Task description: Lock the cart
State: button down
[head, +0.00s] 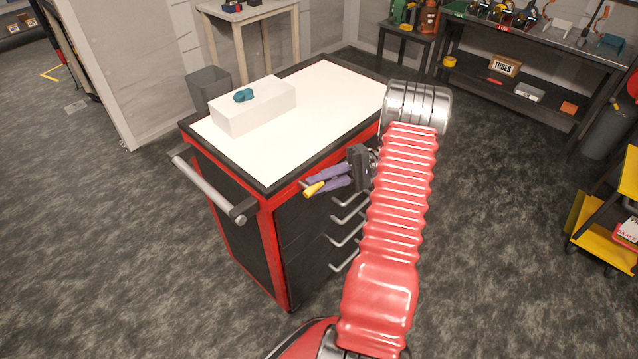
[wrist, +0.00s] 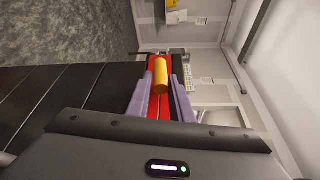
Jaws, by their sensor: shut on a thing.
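The cart is a red and black drawer cabinet with a white top (head: 345,88) and a grey push handle (head: 212,188) on its left side. My gripper (head: 322,182) has purple fingers and is at the upper front of the cart, near its left front corner. The fingers are shut on a small yellow cylinder (head: 314,189). In the wrist view the yellow cylinder (wrist: 160,75) lies between the two fingers, in front of a red strip of the cart (wrist: 158,112). I cannot tell whether the cylinder touches or is fixed to the cart.
A white block (head: 250,108) with a teal piece (head: 243,95) on it rests on the cart top. Drawer handles (head: 345,234) stick out below my gripper. A grey bin (head: 208,85) stands behind the cart. A yellow shelf trolley (head: 590,225) is at right; floor between is clear.

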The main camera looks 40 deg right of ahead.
jog(key=shift+a+f, duration=0.1)
jog(key=shift+f, duration=0.2)
dwell(0.5)
jog(key=c, duration=1.6)
grip_release()
jog(key=shift+r, duration=0.15)
